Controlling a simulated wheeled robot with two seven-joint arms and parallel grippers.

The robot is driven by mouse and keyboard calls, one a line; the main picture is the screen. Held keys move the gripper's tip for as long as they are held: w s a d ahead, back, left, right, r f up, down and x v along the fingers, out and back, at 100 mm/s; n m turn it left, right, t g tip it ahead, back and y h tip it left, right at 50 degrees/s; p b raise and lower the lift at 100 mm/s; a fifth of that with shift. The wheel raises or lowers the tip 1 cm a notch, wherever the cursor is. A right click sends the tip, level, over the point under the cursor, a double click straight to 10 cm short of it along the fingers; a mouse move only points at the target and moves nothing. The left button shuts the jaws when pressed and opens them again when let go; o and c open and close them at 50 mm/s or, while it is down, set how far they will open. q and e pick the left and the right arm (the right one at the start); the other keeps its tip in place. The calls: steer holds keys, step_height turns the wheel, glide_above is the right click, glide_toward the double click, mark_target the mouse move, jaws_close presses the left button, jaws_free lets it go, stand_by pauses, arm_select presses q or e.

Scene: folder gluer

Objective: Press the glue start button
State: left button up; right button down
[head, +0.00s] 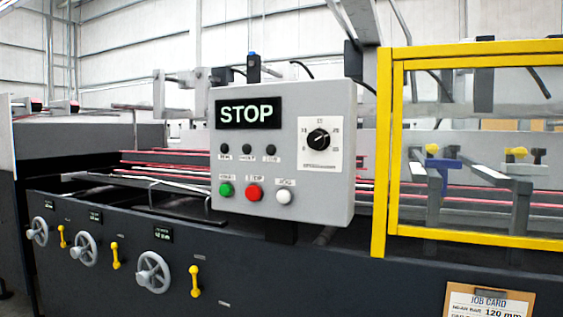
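A grey control box (340,200) is mounted on the front of the machine, near the middle of the head view. Its dark display (249,112) reads STOP. Its bottom row holds a green button (225,189), a red button (254,192) and a white button (284,196). Small labels above them are hard to read; the red one's seems to say STOP and the white one's JOG. Three small black buttons (246,150) sit above, and a black rotary knob (318,139) is at the right. Neither of my grippers is in view.
A yellow-framed clear guard (384,150) stands right of the box. Grey handwheels (153,272) and yellow levers (195,281) stick out from the dark machine front at lower left. A job card (488,300) on a clipboard is at lower right. Space before the box looks clear.

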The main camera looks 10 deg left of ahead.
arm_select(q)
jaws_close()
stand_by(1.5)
